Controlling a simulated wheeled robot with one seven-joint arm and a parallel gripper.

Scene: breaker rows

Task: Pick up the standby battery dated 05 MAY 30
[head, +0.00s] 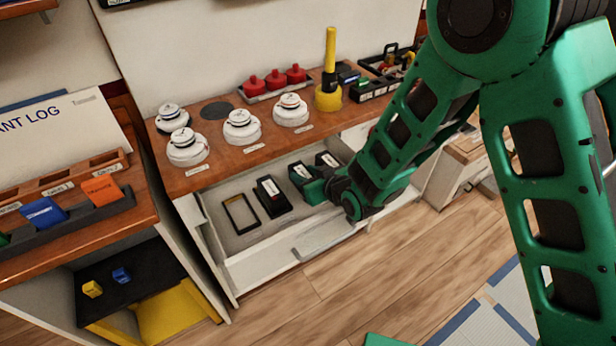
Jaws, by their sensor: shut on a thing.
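An open drawer (240,272) under the counter holds a row of black standby batteries with pale labels. One battery (272,193) lies left of my gripper and another (328,160) lies behind it to the right. My gripper (309,184) is down in the drawer, shut on the battery (300,170) between these two. My green wrist hides most of that battery and the fingertips. The date labels are too small to read. I cannot tell whether the held battery is clear of the drawer floor.
An empty black frame (241,214) sits at the drawer's left. White detectors (241,126), red domed items (275,79) and a yellow-handled tool (329,75) stand on the counter above. A card rack (80,212) is at left.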

